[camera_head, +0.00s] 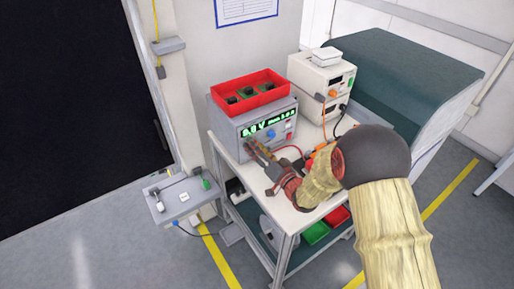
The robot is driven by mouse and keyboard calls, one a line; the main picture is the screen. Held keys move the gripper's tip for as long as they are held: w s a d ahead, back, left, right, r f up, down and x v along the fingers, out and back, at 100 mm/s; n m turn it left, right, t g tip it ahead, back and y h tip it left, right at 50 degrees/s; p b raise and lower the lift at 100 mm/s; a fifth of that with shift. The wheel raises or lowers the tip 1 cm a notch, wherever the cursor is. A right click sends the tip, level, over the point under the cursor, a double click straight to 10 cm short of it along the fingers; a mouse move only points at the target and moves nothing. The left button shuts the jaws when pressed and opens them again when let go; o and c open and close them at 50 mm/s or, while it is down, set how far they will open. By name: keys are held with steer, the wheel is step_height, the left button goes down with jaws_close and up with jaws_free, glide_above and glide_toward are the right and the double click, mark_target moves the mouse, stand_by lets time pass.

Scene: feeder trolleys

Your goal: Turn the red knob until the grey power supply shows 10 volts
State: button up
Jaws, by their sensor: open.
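The grey power supply (227,128) stands on the trolley's top shelf, with a lit green display (269,124) on its front. The digits are too small and tilted to read surely. A blue knob (273,134) and a small red part (288,136) show on the right of its front panel. My gripper (252,149) is open at the lower left of the front panel, its fingers pointing at the panel. The red knob cannot be made out; the fingers may hide it. I cannot tell whether the fingers touch the panel.
A red bin (249,93) sits on top of the grey supply. A cream instrument (318,78) with cables stands to its right on the trolley (284,223). Red and orange leads lie near my arm.

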steer(key=v, duration=1.2)
steer(key=w+d+r+g+h, duration=0.1)
steer(key=w+d+r+h, duration=0.2)
steer(key=d+r+h, duration=0.25)
steer(key=s+d+r+g+h, duration=0.2)
steer(key=s+d+r+h, duration=0.2)
steer(key=s+d+r, duration=0.3)
steer(key=s+r+g, duration=0.2)
steer(key=s+g, duration=0.1)
steer(key=s, duration=0.9)
steer(key=s+r+n+g, duration=0.1)
steer(key=s+g, duration=0.2)
steer(key=s, duration=0.9)
steer(key=shift+s+r, duration=0.25)
steer(key=shift+r, duration=0.1)
